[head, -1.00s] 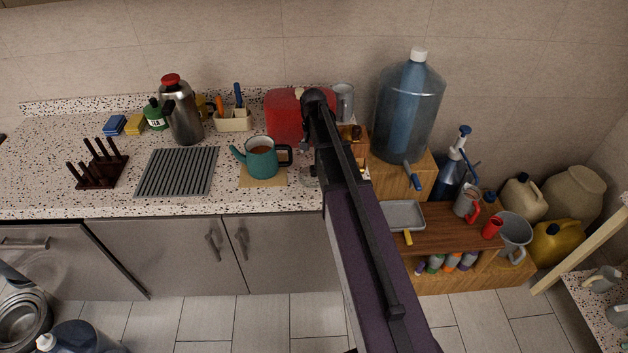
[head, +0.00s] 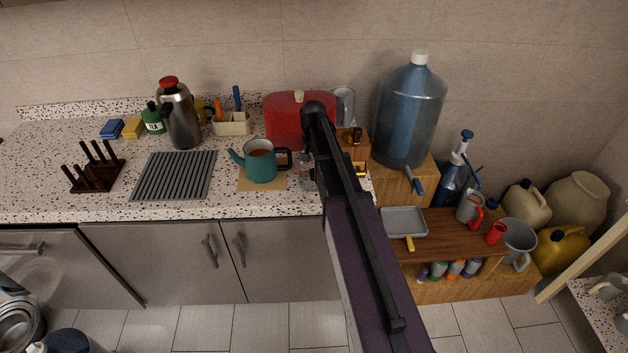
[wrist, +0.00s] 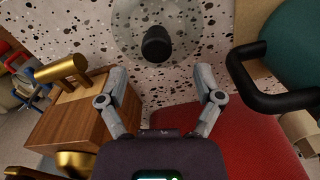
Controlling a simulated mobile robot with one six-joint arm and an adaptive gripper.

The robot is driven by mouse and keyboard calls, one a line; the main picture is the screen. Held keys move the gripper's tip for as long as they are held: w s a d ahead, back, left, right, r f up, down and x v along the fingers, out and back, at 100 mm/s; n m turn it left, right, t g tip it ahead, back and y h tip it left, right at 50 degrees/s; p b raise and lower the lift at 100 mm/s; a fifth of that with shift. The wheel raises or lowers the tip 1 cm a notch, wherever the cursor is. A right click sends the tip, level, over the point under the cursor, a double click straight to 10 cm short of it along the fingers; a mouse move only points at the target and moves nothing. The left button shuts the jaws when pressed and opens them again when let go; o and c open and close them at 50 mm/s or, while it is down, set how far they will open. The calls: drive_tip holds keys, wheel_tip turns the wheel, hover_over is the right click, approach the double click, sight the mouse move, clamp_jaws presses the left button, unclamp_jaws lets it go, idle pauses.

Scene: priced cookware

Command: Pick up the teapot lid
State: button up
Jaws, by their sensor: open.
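The teapot lid (wrist: 126,32) is clear glass with a black knob (wrist: 156,45), lying flat on the speckled counter at the top of the wrist view. In the head view only a sliver of the lid (head: 308,183) shows beside my arm. My gripper (wrist: 161,73) is open and empty, with its fingers spread to either side below the knob in the wrist view and apart from it. The teal teapot (head: 260,166) stands on a tan mat left of my arm, without a lid. Its body (wrist: 296,45) and black handle also show at the right in the wrist view.
A red box-like object (wrist: 228,143) lies under my gripper at the right. A wooden block with brass fittings (wrist: 80,122) is close on the left. A large water bottle (head: 407,112) stands right of my arm. The counter front left of the teapot is fairly clear.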

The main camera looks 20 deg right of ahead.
sight(314, 171)
drive_tip(key=shift+f, duration=0.15)
drive_tip(key=f+b, duration=0.3)
drive_tip(key=shift+s, duration=0.25)
drive_tip(key=shift+f+b, duration=1)
drive_tip(key=shift+b, duration=0.05)
clamp_jaws()
